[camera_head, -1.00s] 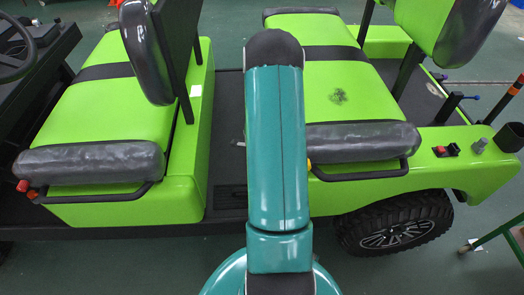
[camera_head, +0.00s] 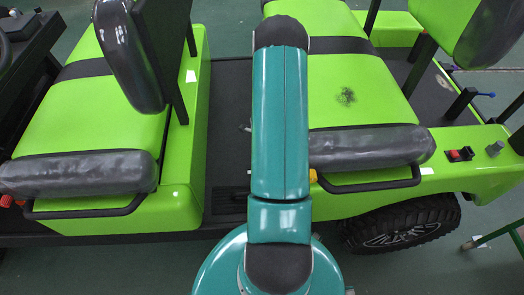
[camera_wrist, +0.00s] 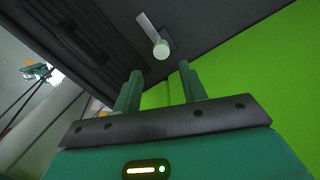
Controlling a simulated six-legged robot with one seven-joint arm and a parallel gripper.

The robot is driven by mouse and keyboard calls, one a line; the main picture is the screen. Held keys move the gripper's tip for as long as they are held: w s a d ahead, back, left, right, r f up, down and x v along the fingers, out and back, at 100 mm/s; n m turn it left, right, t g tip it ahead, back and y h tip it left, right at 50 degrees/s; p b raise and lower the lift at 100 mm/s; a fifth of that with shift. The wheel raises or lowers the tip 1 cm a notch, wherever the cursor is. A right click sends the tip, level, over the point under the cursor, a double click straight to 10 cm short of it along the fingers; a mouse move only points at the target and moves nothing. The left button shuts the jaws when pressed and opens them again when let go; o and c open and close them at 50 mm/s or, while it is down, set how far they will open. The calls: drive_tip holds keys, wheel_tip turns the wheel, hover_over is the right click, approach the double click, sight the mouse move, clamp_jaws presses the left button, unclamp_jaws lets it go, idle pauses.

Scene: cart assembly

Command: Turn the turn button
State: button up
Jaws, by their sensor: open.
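In the wrist view, a pale lever-like piece with a round end (camera_wrist: 160,48) sticks out from a dark surface. It may be the turn button. It lies just beyond the tips of my gripper (camera_wrist: 159,71), centred between them and apart from them. My gripper is open, with nothing between its two green fingers. In the head view, my teal arm hides my gripper and most of the area before it. A small grey bit (camera_head: 245,128) shows at the arm's left edge; I cannot tell if it is the same piece. A grey knob (camera_head: 494,149) stands on the cart's right green panel.
The green cart has a left seat (camera_head: 85,120) and a right seat (camera_head: 370,95), with a dark footwell (camera_head: 228,110) between them. Grey armrests (camera_head: 80,173) and black rails edge the seats. A red-and-black switch (camera_head: 460,154) and wheel (camera_head: 400,228) are at right. A green wall (camera_wrist: 250,75) is close beside my gripper.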

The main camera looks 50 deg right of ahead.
drive_tip(key=shift+d+f, duration=0.1)
drive_tip(key=shift+d, duration=0.1)
drive_tip(key=shift+w+d+f, duration=0.1)
drive_tip(key=shift+f, duration=0.6)
drive_tip(key=f, duration=0.7)
drive_tip(key=shift+s+a+f, duration=0.2)
drive_tip(key=shift+f, duration=0.1)
drive_tip(key=shift+c, duration=0.9)
drive_tip(key=c, duration=0.4)
drive_tip(key=shift+w, duration=0.1)
